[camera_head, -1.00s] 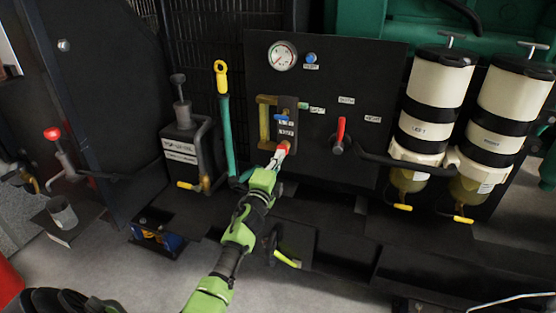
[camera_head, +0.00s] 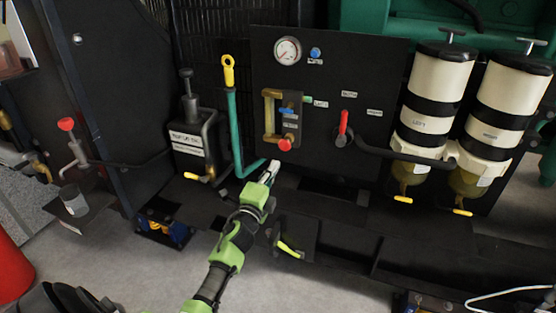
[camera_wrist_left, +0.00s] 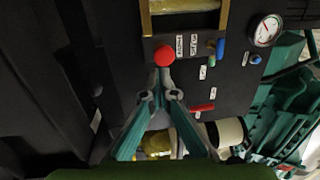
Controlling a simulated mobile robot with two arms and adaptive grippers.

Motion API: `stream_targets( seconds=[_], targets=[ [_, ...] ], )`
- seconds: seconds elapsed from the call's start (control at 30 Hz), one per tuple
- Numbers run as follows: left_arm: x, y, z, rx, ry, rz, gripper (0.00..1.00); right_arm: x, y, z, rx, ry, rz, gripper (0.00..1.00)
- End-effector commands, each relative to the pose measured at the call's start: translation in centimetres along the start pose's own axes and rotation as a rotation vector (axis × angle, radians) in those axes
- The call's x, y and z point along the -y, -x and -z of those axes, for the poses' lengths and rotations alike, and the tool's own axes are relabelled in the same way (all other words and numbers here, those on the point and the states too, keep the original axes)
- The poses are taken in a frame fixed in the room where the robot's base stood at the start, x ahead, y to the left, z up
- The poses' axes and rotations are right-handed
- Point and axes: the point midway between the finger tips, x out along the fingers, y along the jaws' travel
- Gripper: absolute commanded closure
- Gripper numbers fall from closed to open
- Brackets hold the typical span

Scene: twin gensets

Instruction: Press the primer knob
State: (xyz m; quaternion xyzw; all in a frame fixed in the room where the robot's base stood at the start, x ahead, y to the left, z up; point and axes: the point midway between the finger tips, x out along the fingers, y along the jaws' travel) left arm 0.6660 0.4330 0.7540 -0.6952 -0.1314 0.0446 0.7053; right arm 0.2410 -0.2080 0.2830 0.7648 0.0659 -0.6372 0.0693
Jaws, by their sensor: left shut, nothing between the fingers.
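A round red knob (camera_head: 285,144) sits low on the black panel (camera_head: 362,80), under a small blue handle (camera_head: 286,112). In the left wrist view the red knob (camera_wrist_left: 165,57) is straight ahead of the fingertips, beside a small white label. My left gripper (camera_head: 270,168) is shut and empty. It is a little below and left of the knob in the head view, and looks apart from it. In the wrist view its closed fingertips (camera_wrist_left: 162,76) show just below the knob. My right gripper is not in view.
A red lever (camera_head: 343,122) is right of the knob, with a gauge (camera_head: 287,50) above. Two white-and-black filters (camera_head: 437,90) (camera_head: 506,105) are at the right. Open floor lies in front.

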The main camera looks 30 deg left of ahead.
Motion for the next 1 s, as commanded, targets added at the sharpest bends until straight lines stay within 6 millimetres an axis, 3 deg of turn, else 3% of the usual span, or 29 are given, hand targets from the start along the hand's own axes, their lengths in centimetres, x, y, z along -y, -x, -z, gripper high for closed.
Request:
stream_targets(
  seconds=[0.1, 0.3, 1.0],
  targets=[
    [0.0, 2.3, 0.0, 0.0, 0.0, -0.002, 1.0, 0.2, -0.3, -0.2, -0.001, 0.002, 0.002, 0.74],
    [0.0, 4.2, 0.0, 0.0, -0.001, 0.0, 1.0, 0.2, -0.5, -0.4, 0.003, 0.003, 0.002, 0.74],
    [0.0, 4.5, 0.0, 0.0, 0.0, 0.001, 1.0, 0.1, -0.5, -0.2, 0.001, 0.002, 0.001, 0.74]
  ],
)
